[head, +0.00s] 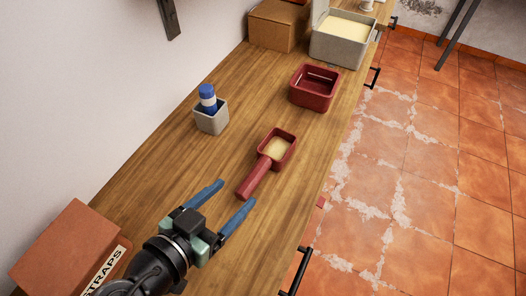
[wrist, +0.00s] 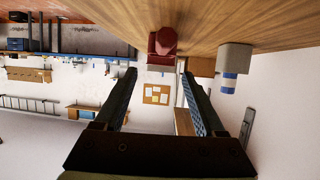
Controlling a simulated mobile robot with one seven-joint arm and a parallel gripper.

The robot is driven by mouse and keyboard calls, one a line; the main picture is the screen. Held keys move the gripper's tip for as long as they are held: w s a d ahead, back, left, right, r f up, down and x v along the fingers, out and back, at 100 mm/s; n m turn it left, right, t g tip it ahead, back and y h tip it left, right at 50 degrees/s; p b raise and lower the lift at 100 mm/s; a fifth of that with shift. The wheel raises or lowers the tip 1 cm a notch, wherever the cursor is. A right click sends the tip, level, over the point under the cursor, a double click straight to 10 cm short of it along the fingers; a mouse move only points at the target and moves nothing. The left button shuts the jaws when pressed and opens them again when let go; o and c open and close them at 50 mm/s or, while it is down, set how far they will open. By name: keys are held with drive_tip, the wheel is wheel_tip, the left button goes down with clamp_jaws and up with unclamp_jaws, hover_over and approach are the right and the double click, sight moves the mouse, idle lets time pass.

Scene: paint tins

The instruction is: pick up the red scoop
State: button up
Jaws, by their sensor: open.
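The red scoop (head: 256,181) lies on the wooden counter, its handle pointing toward my gripper and its square cup holding something pale tan. My gripper (head: 235,194) is open and empty, with its two blue fingers spread just short of the handle end. In the wrist view the scoop (wrist: 163,42) shows end-on, above and between the fingertips of my gripper (wrist: 158,74). The fingers look apart from the handle. The wrist view does not show the inside of the cup.
A grey holder (head: 211,120) with a blue-and-white bottle (head: 208,98) stands left of the scoop. A red tub (head: 315,88) is beyond it. A grey bin (head: 340,50) and cardboard box (head: 277,26) stand farther back. A straps box (head: 68,248) is at near left. The counter edge runs along the right.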

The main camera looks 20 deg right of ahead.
sight(258, 168)
drive_tip(key=x, duration=0.6)
drive_tip(key=shift+w+d, duration=0.1)
drive_tip(key=shift+d, duration=0.15)
drive_tip(key=shift+w+a+x, duration=0.1)
drive_tip(key=shift+w+x, duration=0.05)
drive_tip(key=shift+x, duration=1.15)
drive_tip(key=shift+w+a+x, duration=0.1)
drive_tip(key=shift+a+x, duration=0.05)
drive_tip(key=shift+x, duration=1.15)
drive_tip(key=shift+f, duration=0.1)
clamp_jaws()
